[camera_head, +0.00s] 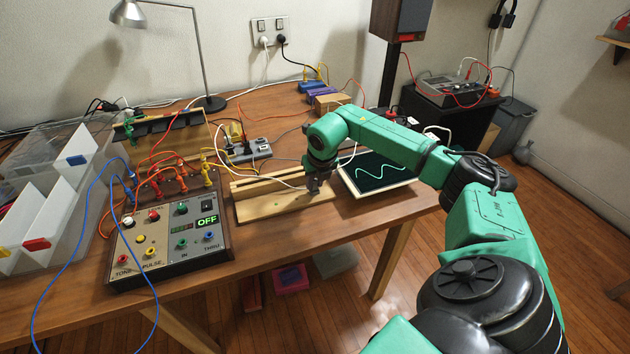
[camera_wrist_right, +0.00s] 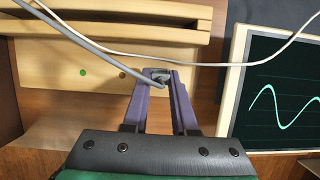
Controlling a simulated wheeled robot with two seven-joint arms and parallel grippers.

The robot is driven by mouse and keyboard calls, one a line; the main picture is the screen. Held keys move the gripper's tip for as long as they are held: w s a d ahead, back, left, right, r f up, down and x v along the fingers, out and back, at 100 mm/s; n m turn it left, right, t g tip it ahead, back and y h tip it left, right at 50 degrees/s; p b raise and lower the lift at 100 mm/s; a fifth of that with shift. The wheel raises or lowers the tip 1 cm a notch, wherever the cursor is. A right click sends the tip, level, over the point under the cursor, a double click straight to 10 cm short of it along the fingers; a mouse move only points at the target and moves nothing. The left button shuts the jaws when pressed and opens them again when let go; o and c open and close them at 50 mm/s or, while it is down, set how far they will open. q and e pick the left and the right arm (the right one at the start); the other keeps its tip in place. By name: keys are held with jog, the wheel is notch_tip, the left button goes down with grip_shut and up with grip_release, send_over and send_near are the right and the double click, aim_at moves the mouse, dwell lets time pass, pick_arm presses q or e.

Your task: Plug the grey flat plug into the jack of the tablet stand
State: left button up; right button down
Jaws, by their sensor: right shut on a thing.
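The wooden tablet stand (camera_head: 262,207) lies on the table in front of me, with a long slot along its back. In the right wrist view its pale base (camera_wrist_right: 60,100) bears a green dot (camera_wrist_right: 83,73) and a small dark spot (camera_wrist_right: 122,74); I cannot tell for sure which is the jack. My right gripper (camera_wrist_right: 160,76) is shut on the grey plug (camera_wrist_right: 160,73), over the right part of the stand. A grey cable runs from the plug to the upper left. The fingers hide much of the plug, and I cannot tell whether it touches the stand. My left gripper is out of view.
A framed screen with a wavy line (camera_head: 378,172) lies right of the stand. A control box reading OFF (camera_head: 170,240) stands to the left with coloured leads. A white cable (camera_wrist_right: 210,62) crosses above the stand.

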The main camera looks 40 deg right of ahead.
jog(key=c, duration=0.6)
grip_release()
jog(key=shift+r, duration=0.1)
jog(key=v, duration=1.4)
jog(key=shift+r, duration=0.25)
jog(key=shift+s+f, duration=0.1)
